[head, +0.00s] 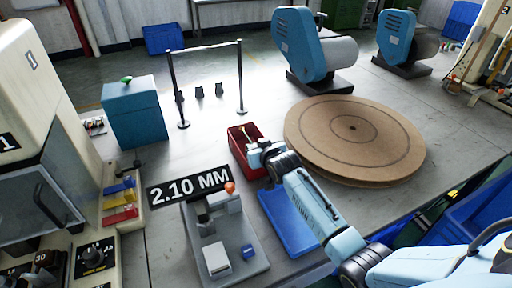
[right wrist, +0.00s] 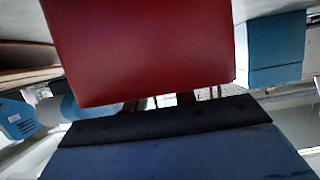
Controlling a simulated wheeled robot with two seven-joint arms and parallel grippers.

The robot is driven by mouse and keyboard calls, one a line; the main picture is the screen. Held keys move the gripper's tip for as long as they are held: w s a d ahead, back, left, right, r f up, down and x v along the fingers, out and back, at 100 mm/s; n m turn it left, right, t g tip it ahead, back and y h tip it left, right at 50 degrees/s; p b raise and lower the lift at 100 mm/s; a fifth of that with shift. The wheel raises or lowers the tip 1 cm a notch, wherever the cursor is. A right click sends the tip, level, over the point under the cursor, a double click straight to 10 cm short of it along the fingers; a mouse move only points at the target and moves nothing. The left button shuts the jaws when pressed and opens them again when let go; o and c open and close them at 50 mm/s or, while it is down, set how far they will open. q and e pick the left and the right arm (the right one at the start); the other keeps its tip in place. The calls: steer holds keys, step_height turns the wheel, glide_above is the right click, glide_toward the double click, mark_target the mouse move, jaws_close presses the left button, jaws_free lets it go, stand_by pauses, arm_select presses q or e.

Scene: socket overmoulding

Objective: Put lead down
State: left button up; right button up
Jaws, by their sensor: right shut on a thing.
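My right arm reaches in from the lower right of the head view. Its gripper (head: 253,150) is at the red bin (head: 236,163), over the bin's right part. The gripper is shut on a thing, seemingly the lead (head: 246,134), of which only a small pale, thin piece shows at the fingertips. The rest of the lead is hidden or too small to make out. In the right wrist view the red bin (right wrist: 140,50) fills the upper middle and hides the fingertips and what they hold. My left gripper is in neither view.
A blue tray (head: 286,222) lies in front of the bin, under my right forearm. A grey fixture (head: 240,262) with an orange knob stands to its left. A large brown disc (head: 352,140) lies to the right. A two-post stand (head: 242,80) is behind the bin.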

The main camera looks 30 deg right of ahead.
steer(key=shift+f, duration=0.5)
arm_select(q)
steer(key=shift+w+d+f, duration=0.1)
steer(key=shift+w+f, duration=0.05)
arm_select(e)
steer(key=o, duration=1.1)
steer(key=shift+c, duration=0.2)
steer(key=shift+r, duration=0.25)
steer(key=p+v, duration=0.1)
steer(key=v, duration=0.3)
steer(key=shift+s+r+p, duration=0.2)
steer(key=shift+r+p, duration=0.2)
steer(key=shift+r, duration=0.05)
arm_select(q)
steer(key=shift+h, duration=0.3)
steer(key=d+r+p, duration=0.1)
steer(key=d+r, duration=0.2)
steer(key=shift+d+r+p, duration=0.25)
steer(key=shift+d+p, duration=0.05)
arm_select(e)
steer(key=v, duration=0.7)
steer(key=shift+s, duration=0.3)
